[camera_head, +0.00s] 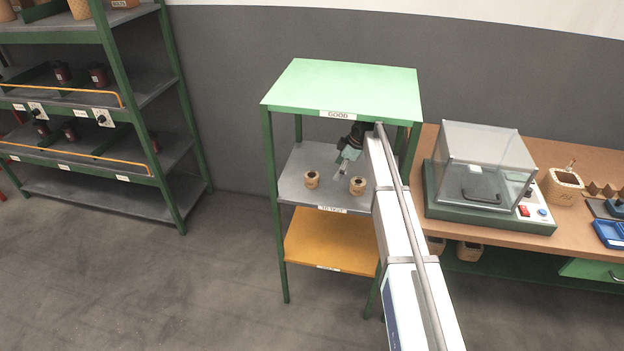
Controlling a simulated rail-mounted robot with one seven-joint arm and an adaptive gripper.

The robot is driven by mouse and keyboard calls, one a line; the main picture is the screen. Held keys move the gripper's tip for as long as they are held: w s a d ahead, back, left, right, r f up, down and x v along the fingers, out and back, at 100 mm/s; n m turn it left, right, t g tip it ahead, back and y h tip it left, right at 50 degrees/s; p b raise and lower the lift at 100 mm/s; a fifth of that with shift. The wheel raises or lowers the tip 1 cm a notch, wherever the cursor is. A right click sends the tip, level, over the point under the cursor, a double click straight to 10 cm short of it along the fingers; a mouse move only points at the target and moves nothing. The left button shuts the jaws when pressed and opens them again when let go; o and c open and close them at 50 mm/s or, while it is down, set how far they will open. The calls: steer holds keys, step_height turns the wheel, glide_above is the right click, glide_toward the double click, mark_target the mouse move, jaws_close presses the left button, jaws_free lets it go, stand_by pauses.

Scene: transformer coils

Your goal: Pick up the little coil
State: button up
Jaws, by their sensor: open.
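A small tan coil (312,179) with a dark hollow top stands upright on the grey middle shelf (295,166) of the green rack, left of my gripper. A second similar small coil (357,186) stands upright on the same shelf, to the right. My gripper (337,176) reaches in under the green top shelf and points down between the two coils. It is open and holds nothing. I cannot tell its exact height above the shelf. My arm hides the right part of this shelf.
The green top shelf (345,88), labelled GOOD, lies close above my gripper. An orange shelf (325,243) is below. Right stands a workbench (560,228) with a clear-covered tester (480,170) and a larger coil (561,187). A storage rack (120,190) is left.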

steer(key=p, duration=0.2)
glide_above(312, 176)
steer(key=s+d, duration=0.2)
steer(key=shift+w+d, duration=0.15)
steer(key=shift+d, duration=0.05)
steer(key=p+x, duration=0.1)
steer(key=x, duration=0.4)
steer(key=shift+a, duration=0.15)
steer(key=c, duration=1.3)
